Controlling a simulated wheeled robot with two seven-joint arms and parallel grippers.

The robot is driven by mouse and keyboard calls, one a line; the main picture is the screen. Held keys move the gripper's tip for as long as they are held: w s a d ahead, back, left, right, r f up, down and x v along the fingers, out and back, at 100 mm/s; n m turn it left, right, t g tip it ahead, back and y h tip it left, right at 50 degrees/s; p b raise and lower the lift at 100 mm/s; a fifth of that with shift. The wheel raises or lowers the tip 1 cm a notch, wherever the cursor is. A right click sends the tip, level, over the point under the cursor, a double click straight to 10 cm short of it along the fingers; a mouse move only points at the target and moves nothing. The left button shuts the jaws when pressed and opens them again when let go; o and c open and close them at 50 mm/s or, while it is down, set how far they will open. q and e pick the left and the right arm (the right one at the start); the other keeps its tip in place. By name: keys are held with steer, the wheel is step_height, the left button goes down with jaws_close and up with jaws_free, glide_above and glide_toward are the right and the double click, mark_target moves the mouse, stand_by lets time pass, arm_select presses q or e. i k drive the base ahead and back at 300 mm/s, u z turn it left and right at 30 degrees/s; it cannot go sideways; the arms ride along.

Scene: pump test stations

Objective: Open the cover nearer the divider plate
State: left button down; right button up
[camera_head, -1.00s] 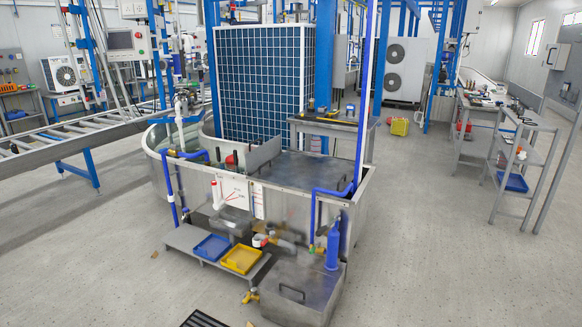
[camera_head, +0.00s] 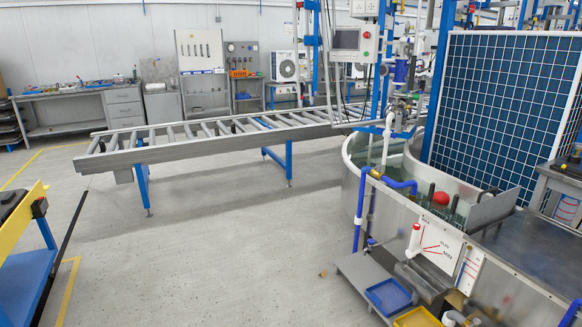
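The metal tank (camera_head: 400,221) stands at the right of the head view. An upright grey plate (camera_head: 490,209), which looks like the divider plate, crosses the tank. To its right lies a flat dark grey cover (camera_head: 530,245), cut off by the right edge of the picture. The cover looks shut, lying level on the tank. Left of the plate the tank is open, with a red ball (camera_head: 441,198) inside. Neither of my grippers is in view.
A roller conveyor (camera_head: 215,139) runs behind the tank. A low shelf with a blue tray (camera_head: 388,296) and a yellow tray (camera_head: 418,318) sticks out in front of the tank. A yellow and blue cart (camera_head: 28,262) stands at the left. The floor between is clear.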

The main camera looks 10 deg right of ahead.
mark_target(529, 241)
steer(key=u, duration=0.2)
steer(key=i, duration=2.25)
steer(key=z, duration=1.3)
steer(key=i, duration=1.1)
steer(key=z, duration=0.85)
steer(key=i, duration=0.45)
